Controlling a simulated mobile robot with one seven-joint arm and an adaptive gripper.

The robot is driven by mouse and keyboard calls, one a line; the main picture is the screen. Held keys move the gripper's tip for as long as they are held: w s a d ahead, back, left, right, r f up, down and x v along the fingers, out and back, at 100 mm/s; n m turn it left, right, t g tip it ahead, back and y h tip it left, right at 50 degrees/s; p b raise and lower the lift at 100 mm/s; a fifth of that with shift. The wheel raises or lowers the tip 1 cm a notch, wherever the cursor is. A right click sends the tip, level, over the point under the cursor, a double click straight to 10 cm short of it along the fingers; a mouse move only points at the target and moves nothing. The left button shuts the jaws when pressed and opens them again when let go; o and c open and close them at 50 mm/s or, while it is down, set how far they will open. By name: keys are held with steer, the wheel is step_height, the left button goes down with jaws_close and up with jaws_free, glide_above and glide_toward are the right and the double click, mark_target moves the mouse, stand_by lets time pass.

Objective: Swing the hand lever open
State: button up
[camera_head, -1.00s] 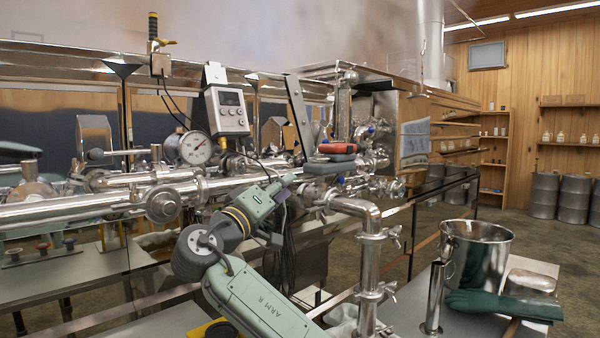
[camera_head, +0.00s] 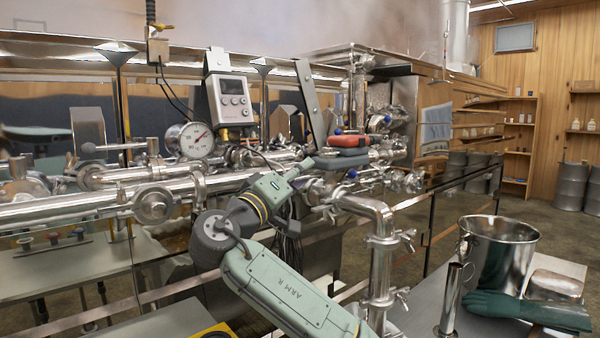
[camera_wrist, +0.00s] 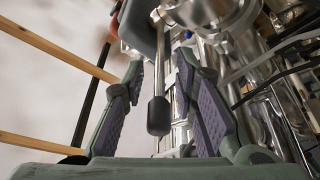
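In the wrist view a hand lever, a metal rod with a black grip (camera_wrist: 158,116), points down toward my palm. My gripper (camera_wrist: 160,76) is open, with its purple-padded fingers on either side of the lever. Gaps show between the grip and both pads, so it is not clamped. In the head view my gripper (camera_head: 305,167) reaches in at the pipework beside a steel elbow pipe. I cannot clearly make out the lever there.
A red and grey block (camera_head: 342,143) sits just above my gripper. A dial gauge (camera_head: 196,141) and a grey display box (camera_head: 230,98) stand to the left. A steel bucket (camera_head: 497,260), a green glove (camera_head: 525,310) and an upright metal cylinder (camera_head: 451,300) are on the right-hand bench.

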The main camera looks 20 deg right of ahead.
steer(key=shift+c, duration=0.2)
jaws_close()
stand_by(0.6)
